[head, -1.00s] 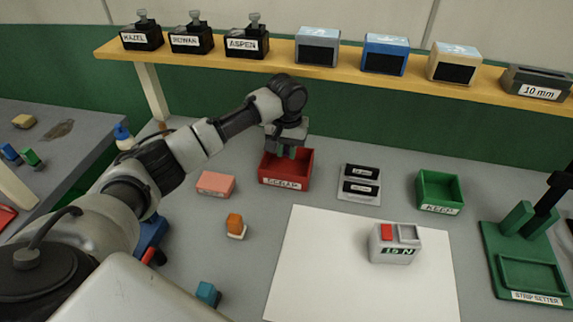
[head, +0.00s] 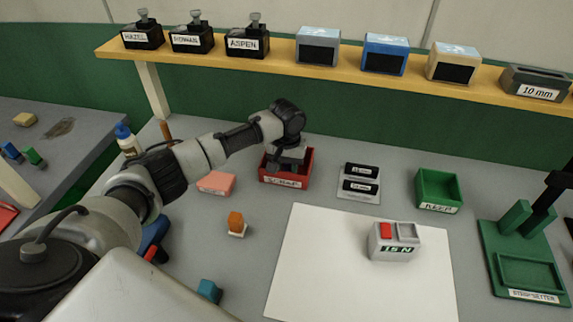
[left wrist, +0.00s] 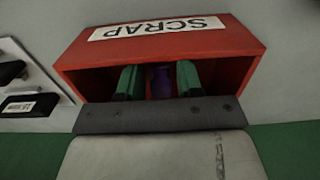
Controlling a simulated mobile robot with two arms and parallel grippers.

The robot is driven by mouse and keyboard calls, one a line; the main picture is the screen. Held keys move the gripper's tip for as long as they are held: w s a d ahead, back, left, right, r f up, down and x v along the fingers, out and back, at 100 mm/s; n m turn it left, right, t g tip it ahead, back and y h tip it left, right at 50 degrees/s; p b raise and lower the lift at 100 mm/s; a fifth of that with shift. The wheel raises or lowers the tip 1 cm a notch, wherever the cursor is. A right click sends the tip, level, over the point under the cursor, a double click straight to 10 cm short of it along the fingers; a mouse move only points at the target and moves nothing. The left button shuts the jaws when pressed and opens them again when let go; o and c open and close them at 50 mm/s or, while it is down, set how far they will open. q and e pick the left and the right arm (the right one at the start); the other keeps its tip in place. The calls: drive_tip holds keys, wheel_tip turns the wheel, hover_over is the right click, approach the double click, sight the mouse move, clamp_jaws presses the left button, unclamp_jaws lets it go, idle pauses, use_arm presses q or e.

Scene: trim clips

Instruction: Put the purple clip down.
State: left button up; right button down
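The purple clip (left wrist: 162,82) shows in the left wrist view inside the red SCRAP bin (left wrist: 170,43), between the green fingers of my left gripper (left wrist: 160,82). Narrow dark gaps show between the clip and the fingers, so the gripper looks open around it. The clip's lower part is hidden. In the head view my left gripper (head: 285,166) reaches down into the SCRAP bin (head: 285,182), and the clip cannot be made out there. My right gripper is not in view.
A pink block (head: 216,183) lies left of the bin, and an orange clip (head: 236,222) stands nearer. A shelf (head: 285,68) runs behind.

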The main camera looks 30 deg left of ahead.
use_arm(q)
drive_tip(key=shift+o, duration=0.6)
wheel_tip(320, 180, up, 12)
drive_tip(key=shift+r+b, duration=0.15)
drive_tip(key=shift+b, duration=0.3)
